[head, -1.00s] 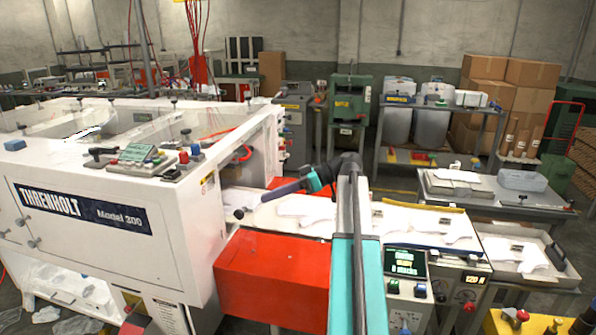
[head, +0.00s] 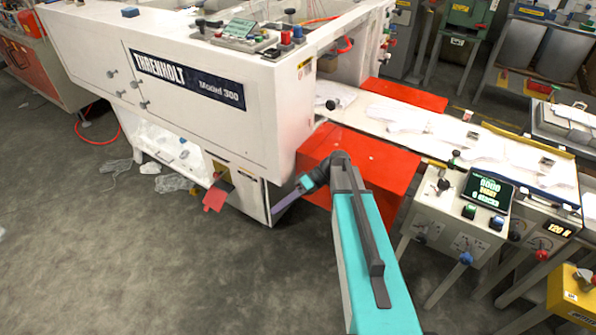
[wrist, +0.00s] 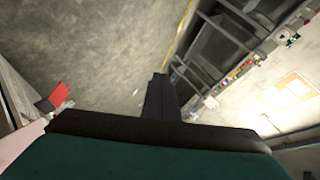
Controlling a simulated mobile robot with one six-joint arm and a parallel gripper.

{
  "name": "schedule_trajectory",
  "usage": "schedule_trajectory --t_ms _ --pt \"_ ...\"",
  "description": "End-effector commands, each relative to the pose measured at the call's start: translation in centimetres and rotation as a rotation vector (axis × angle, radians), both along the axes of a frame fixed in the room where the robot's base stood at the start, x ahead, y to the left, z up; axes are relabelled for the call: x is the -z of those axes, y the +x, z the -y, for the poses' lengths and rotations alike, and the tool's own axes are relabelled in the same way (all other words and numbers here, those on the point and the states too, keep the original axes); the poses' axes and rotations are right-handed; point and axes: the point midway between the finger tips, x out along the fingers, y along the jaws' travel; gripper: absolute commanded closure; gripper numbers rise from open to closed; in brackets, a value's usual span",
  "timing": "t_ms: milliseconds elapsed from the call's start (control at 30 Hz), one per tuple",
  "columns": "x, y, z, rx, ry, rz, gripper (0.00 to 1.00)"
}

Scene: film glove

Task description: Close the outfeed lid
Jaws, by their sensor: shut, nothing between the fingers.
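Red panels flank the white outfeed belt in the head view: a large near one (head: 372,168) and a smaller far one (head: 405,94). They look like the outfeed lid's parts, but I cannot tell which is the lid. Both lie low beside the belt, leaving it uncovered. My gripper (head: 277,212) is at the near panel's left end, in front of the machine's lower corner, pointing down-left. I cannot tell if it touches anything. In the wrist view its dark fingers (wrist: 160,88) are together and empty, with floor beyond.
The white Threnholt machine (head: 190,80) stands at left, with a small red flap (head: 217,192) low on its front. White gloves (head: 408,118) lie on the belt. A control box (head: 455,205) stands right of my arm. Open floor (head: 150,270) lies at front left.

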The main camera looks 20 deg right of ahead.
Motion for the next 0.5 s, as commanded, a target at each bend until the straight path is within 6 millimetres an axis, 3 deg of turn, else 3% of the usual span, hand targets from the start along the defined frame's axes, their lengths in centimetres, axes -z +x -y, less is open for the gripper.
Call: schedule_trajectory --t_ms 33,200,500 --pt "1.8 -1.4 -1.5 -0.014 -0.016 -0.042 1.00" --pt "7.1 -5.5 -5.0 -0.050 -0.090 -0.171 1.00" --pt "15.7 -14.4 -8.9 -0.096 -0.279 -0.390 1.00"
